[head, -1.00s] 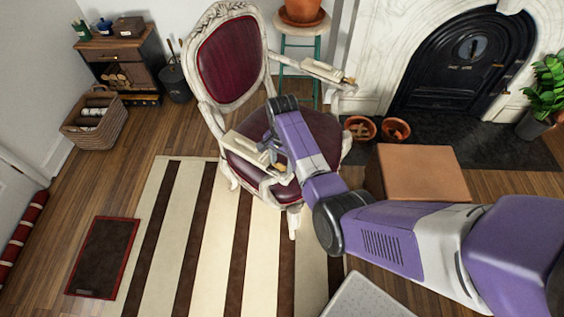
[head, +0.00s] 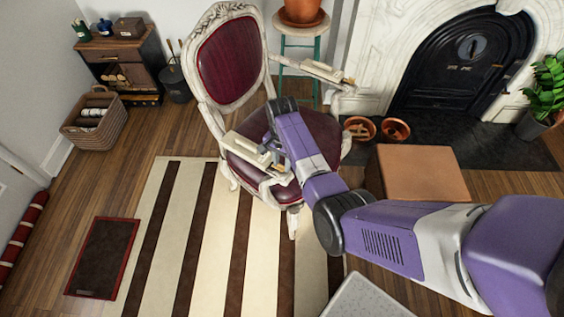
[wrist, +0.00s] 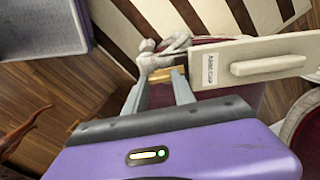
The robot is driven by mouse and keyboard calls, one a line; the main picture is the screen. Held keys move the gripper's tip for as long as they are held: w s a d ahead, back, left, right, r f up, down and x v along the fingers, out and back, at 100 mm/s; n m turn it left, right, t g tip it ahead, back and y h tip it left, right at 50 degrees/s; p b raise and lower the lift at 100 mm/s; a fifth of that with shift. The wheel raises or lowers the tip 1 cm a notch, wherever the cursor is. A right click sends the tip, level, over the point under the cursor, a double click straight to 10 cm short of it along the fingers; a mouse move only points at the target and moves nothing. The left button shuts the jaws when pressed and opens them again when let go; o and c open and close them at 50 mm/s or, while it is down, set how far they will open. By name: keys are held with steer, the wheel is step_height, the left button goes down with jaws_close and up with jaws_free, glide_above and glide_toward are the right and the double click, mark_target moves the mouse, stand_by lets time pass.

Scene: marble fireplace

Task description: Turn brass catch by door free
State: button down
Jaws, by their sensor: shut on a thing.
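A small brass catch (wrist: 163,74) shows between my fingertips in the wrist view, at the end of the cream chair arm. My gripper (wrist: 161,79) is shut on it, with a grey finger on each side. Beside it is a cream panel (wrist: 220,72) with a white label and a raised bar; the label is too blurred to read. In the head view my gripper (head: 273,156) reaches down to the near arm of the carved cream chair, and the catch is mostly hidden there. A black arched door (head: 463,65) fills the fireplace at the upper right, apart from my gripper.
The dark red chair seat (head: 318,135) lies just beyond my gripper. A brown box-like block (head: 420,174) stands to the right, near two terracotta bowls (head: 360,128).

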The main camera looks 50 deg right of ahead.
steer(key=n+p, duration=0.1)
steer(key=n, duration=0.2)
steer(key=shift+r+n, duration=0.1)
steer(key=shift+n, duration=0.3)
steer(key=n+p, duration=0.1)
steer(key=n, duration=0.3)
steer(key=shift+w+n, duration=0.1)
steer(key=shift+n, duration=0.2)
steer(key=n+p, duration=0.1)
steer(key=n, duration=0.3)
steer(key=shift+n, duration=0.3)
steer(key=shift+a+n, duration=0.1)
steer(key=shift+n, duration=2)
steer(key=shift+p, duration=0.3)
steer(key=c, duration=1)
jaws_free()
steer(key=shift+c, duration=0.2)
